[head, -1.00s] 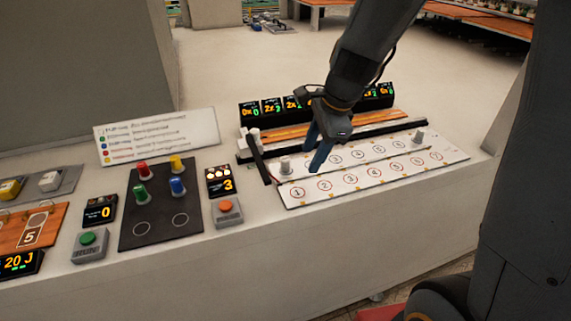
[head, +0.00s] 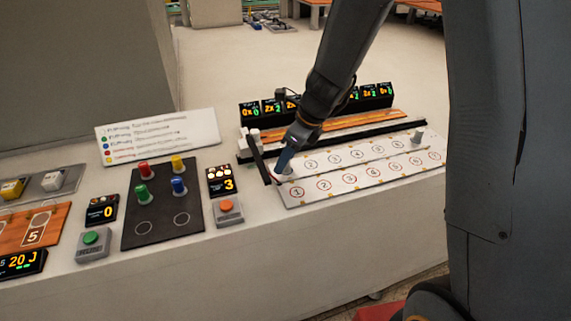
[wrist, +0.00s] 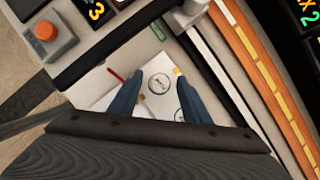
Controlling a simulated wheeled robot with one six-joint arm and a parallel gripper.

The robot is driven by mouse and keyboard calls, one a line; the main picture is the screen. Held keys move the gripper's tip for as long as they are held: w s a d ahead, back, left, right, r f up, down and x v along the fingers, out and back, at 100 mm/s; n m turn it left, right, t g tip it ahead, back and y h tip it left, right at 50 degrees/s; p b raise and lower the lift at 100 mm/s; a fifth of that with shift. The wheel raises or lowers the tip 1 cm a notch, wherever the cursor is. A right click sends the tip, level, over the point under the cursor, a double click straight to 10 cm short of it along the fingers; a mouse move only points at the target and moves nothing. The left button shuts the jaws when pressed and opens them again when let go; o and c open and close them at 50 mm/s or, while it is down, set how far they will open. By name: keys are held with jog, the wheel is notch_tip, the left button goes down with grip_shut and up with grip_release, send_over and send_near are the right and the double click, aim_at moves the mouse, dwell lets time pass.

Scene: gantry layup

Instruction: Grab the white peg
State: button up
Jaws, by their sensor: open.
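The white board (head: 345,186) carries two rows of numbered circles. One white peg (head: 417,136) stands upright near its right end. A second white peg (head: 287,175) is at the left end, mostly hidden behind my fingers. My gripper (head: 282,165) is down over that left end, at or just beside this peg; I cannot tell if it touches.
A dark bar (head: 259,162) lies close left of my gripper. A black rail (head: 350,139) and several displays (head: 290,104) stand behind. A dark panel with coloured pegs (head: 143,228) and an orange button (head: 228,206) are to the left.

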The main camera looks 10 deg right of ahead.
jog(key=shift+w+a+f, duration=0.15)
jog(key=shift+f, duration=0.35)
jog(key=c, duration=1)
jog(key=shift+r, duration=0.1)
